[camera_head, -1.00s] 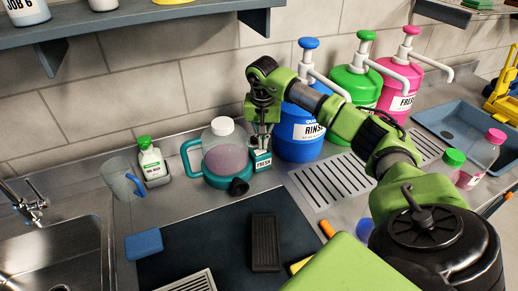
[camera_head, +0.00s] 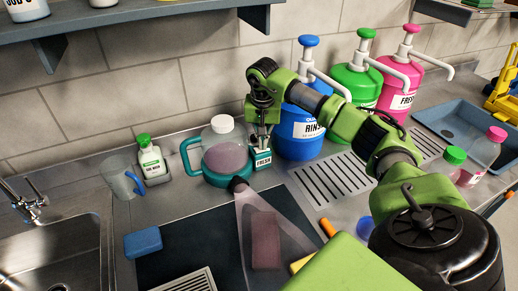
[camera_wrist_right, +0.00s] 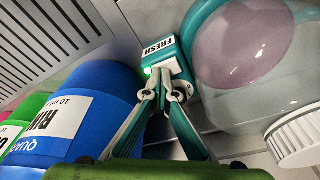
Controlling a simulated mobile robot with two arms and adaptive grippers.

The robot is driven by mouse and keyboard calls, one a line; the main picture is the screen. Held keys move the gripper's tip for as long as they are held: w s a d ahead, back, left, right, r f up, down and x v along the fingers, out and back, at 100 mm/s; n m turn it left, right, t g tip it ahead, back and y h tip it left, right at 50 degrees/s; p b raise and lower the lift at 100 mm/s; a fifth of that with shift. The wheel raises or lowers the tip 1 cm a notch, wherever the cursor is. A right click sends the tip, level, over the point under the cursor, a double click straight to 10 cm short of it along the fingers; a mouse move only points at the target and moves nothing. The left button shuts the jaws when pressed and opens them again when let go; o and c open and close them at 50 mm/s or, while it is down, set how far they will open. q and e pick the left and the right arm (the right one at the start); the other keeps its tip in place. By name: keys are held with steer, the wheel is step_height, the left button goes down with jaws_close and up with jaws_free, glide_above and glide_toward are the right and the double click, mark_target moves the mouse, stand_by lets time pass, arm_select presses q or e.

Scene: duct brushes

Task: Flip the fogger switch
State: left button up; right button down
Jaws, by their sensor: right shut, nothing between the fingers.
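The fogger (camera_head: 226,155) is a clear and teal jug with a white cap, upright near the wall. A pale cone of mist spreads from its dark nozzle toward the front. The small teal switch box labelled FRESH (camera_head: 263,160) stands right beside it. It also shows in the right wrist view (camera_wrist_right: 163,50), with a small green light lit near my fingertips. My right gripper (camera_head: 262,140) is shut and empty, pointing down at the top of the box. The fingertips (camera_wrist_right: 163,88) are at or very close to the box; contact is hard to tell. My left gripper is out of view.
A blue RINSE pump jug (camera_head: 297,145) stands close right of my gripper. A grey mug (camera_head: 122,176) and a small green-capped bottle (camera_head: 151,160) stand left.

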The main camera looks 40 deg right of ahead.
steer(key=shift+s, duration=0.1)
steer(key=shift+r+p, duration=2.75)
steer(key=shift+r, duration=0.65)
steer(key=shift+f, duration=0.1)
